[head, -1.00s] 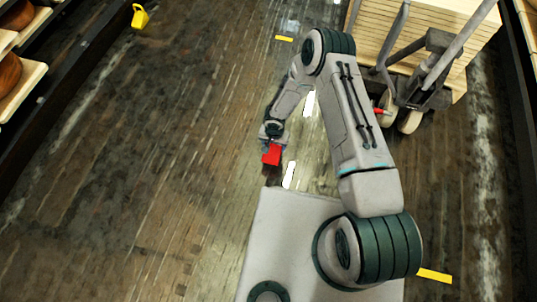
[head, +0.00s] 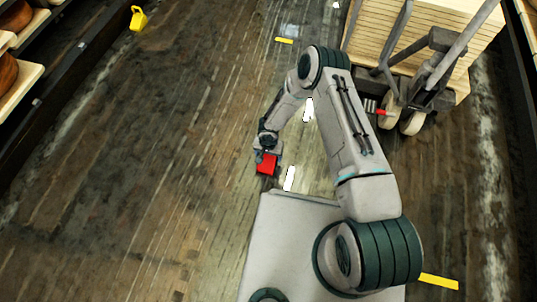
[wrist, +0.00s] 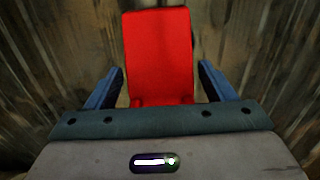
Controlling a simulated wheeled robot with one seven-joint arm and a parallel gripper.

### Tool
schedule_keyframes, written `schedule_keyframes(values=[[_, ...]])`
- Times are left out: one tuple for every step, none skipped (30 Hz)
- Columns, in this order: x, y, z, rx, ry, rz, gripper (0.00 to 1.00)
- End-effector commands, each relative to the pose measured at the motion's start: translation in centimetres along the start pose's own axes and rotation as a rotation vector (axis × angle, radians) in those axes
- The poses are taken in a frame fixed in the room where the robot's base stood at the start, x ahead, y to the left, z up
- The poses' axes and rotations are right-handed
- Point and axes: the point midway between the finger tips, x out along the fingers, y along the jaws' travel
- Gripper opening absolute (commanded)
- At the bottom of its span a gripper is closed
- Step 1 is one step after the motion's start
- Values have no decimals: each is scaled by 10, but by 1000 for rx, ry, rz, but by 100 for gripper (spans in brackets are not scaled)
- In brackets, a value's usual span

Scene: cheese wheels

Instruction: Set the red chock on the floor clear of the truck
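The red chock (head: 266,163) is at my gripper (head: 267,146), low in front of my base in the head view. In the wrist view the red chock (wrist: 159,55) fills the space between the two blue fingers of my gripper (wrist: 160,75), with the fingertips close against its sides. Whether its underside touches the floor cannot be told. The truck (head: 420,75), with grey bars and pale wheels (head: 412,122), stands at the upper right. The chock is well to the left of it, with floor and my arm between.
Stacked pale boards (head: 450,40) are at the truck. A small red piece (head: 381,112) shows by its wheel. A yellow object (head: 139,18) stands at the upper left, near shelves with round cheeses (head: 8,72). The plank floor (head: 160,150) left of my gripper is clear.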

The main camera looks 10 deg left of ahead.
Motion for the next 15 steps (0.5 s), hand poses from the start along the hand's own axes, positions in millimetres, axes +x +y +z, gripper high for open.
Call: schedule_keyframes(values=[[0, 0, 0, 0, 0, 0, 85], [0, 0, 0, 0, 0, 0, 85], [0, 0, 0, 0, 0, 0, 85], [0, 0, 0, 0, 0, 0, 85], [0, 0, 0, 0, 0, 0, 85], [0, 0, 0, 0, 0, 0, 85], [0, 0, 0, 0, 0, 0, 85], [0, 0, 0, 0, 0, 0, 85], [-1, 0, 0, 0, 0, 0, 85], [-2, 0, 0, 0, 0, 0, 85], [-3, 0, 0, 1, 0, 0, 85], [-5, 0, 0, 1, 0, 0, 85], [-10, 0, -1, 0, 1, 0, 85], [-15, 0, -1, -1, 2, -1, 85], [-23, 0, -1, -1, 2, 0, 85]])
